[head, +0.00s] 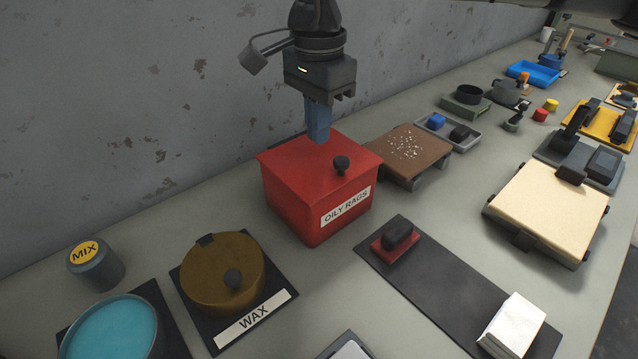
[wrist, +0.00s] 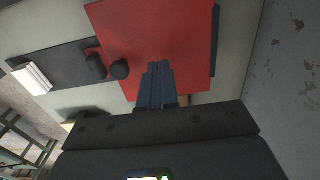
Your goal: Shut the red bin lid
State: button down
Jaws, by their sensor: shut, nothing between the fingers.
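The red bin (head: 292,203) stands on the bench near the wall, with an "OILY RAGS" label on its front. Its red lid (head: 315,168) lies flat across the top and looks closed; a black knob (head: 341,164) sits near its front edge. My gripper (head: 319,138) points down over the back part of the lid, its blue fingers together and empty. In the wrist view the fingers (wrist: 158,70) are in front of the red lid (wrist: 185,40), with the knob (wrist: 119,69) to their left. I cannot tell whether the fingertips touch the lid.
A brown board (head: 408,150) with white crumbs stands close to the bin's right. A round WAX tin (head: 222,275) is at front left. A dark mat (head: 440,280) with a red-and-black block (head: 396,238) lies in front. The wall is close behind.

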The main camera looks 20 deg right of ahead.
notch_tip(320, 180, up, 6)
jog(key=shift+f+p, duration=0.1)
jog(key=shift+p, duration=1.1)
